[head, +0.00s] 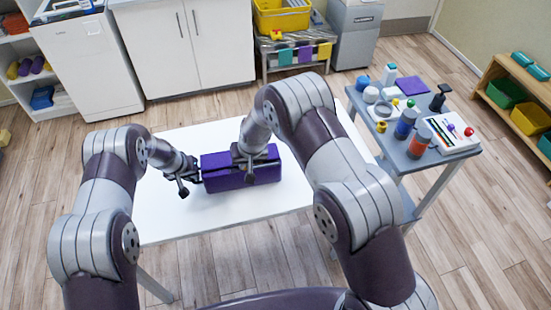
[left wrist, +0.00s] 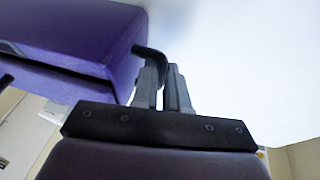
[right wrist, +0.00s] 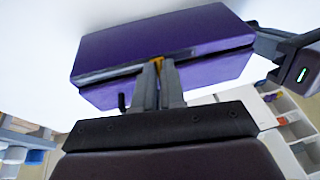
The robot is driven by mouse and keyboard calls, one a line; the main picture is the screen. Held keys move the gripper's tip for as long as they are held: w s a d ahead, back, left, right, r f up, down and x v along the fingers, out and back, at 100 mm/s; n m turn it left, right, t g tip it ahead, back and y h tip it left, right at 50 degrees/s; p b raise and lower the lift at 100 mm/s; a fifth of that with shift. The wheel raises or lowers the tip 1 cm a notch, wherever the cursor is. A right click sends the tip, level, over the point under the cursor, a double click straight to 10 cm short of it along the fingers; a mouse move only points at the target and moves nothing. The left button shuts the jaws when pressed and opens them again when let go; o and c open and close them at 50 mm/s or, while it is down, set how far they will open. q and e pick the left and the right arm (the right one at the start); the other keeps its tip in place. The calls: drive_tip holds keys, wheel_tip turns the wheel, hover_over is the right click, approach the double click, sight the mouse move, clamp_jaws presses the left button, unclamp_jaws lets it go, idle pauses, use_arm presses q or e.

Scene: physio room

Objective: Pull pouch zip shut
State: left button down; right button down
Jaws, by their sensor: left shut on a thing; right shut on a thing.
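The purple pouch (head: 222,180) lies on the white table (head: 165,222), with my left gripper (head: 197,177) at its left end. In the left wrist view, the left fingers (left wrist: 163,80) are shut on a black tab (left wrist: 148,51) beside the pouch's end (left wrist: 85,35). My right gripper (head: 246,162) is over the pouch's middle. In the right wrist view, its fingers (right wrist: 157,75) are shut on a small yellow zip pull (right wrist: 158,60), mostly hidden between them. A dark zip line (right wrist: 108,74) runs along the pouch on both sides of the pull; how far it gapes is unclear.
A grey side table (head: 405,160) at the right holds bottles, jars and a white tray. White cabinets (head: 180,45) and a yellow crate (head: 282,15) stand behind. The white table is bare around the pouch.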

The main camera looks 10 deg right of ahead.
sight(233, 170)
drive_tip(key=shift+a, duration=1.75)
drive_tip(key=c, duration=1)
unclamp_jaws()
drive_tip(key=shift+c, duration=0.2)
use_arm(q)
drive_tip(key=c, duration=1.2)
unclamp_jaws()
use_arm(e)
wheel_tip(233, 170, up, 8)
use_arm(q)
drive_tip(key=shift+r, duration=0.1)
